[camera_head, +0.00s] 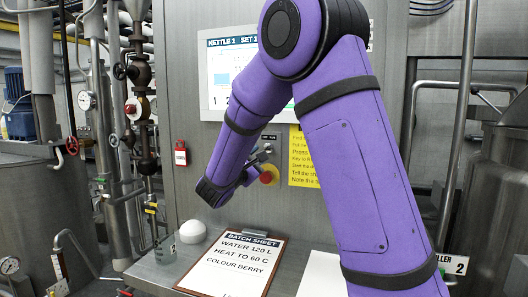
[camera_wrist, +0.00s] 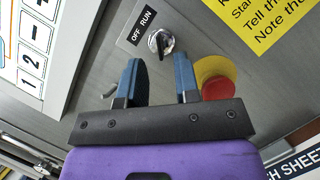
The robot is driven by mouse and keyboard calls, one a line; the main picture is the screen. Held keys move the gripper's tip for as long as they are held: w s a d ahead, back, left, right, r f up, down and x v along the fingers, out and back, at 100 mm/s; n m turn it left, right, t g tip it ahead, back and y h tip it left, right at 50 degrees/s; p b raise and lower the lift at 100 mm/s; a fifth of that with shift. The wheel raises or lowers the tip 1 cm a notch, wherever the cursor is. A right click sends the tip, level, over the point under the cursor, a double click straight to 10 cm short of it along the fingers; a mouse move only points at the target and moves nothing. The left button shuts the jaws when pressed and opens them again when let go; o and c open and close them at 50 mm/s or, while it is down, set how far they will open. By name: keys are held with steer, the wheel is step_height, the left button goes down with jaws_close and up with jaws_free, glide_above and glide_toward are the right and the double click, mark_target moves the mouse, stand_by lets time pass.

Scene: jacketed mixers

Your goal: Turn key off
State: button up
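The key switch (camera_wrist: 160,42) is a round metal lock with a dark key in it, set in the grey panel. A black OFF RUN label (camera_wrist: 142,27) sits beside it. Which word the key points to is hard to tell. My gripper (camera_wrist: 157,75) is open, with its two blue fingers apart and nothing between them. The fingertips point at the panel just short of the key in the wrist view, with the key beyond the gap, nearer the right finger. In the head view my gripper (camera_head: 262,155) is at the panel below the label, and the key is mostly hidden.
A red emergency button on a yellow base (camera_wrist: 216,85) is close to the right finger. A yellow notice (camera_head: 302,160) and a screen (camera_head: 217,75) are on the panel. A batch sheet clipboard (camera_head: 235,262), a white dome (camera_head: 192,231) and a glass beaker (camera_head: 165,250) are below.

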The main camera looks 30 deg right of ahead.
mark_target(266, 149)
steer(key=shift+x, duration=2.05)
steer(key=shift+s, duration=0.1)
jaws_close()
